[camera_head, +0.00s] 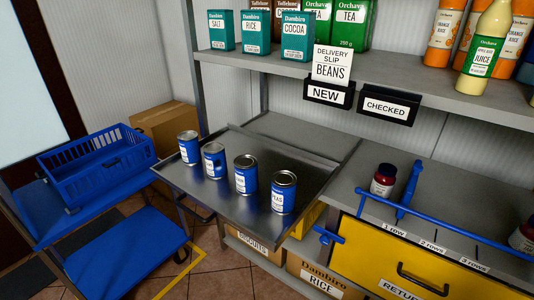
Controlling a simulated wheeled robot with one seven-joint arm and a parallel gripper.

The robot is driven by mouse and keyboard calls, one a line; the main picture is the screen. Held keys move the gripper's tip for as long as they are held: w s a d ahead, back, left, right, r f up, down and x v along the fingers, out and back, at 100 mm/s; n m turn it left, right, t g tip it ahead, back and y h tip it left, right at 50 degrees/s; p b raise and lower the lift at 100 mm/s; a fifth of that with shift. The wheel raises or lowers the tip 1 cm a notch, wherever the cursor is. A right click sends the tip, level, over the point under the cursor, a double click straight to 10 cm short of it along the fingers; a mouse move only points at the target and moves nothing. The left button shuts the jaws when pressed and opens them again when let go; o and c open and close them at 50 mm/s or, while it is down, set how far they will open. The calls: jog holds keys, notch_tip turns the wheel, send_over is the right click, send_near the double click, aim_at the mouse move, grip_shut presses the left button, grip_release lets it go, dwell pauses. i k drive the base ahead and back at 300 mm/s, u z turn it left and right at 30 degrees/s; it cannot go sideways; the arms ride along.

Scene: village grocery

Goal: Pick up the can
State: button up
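Several blue cans with white labels and metal lids stand upright in a slanting row on a grey metal tray (215,206). The leftmost can (189,148) is near the tray's left edge. Right of it is a second can (214,161), whose white label looks partly broken up by blue. A third can (245,174) and the rightmost can (283,192) stand nearer the tray's right side. The print on the labels is too small to read surely. My gripper is not in view.
A shelf (265,66) with boxes and bottles hangs above, bearing a "Delivery slip: Beans" card (332,66) and signs "New" and "Checked". A blue crate (97,165) sits on a blue cart at left. Right are a red-brown jar (383,180), blue rails and a yellow "Return" drawer (420,262).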

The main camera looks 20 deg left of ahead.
aim_at(215, 159)
jog(key=z, duration=0.45)
jog(key=k, duration=1.55)
jog(key=u, duration=0.65)
jog(key=i, duration=1.7)
jog(key=z, duration=0.1)
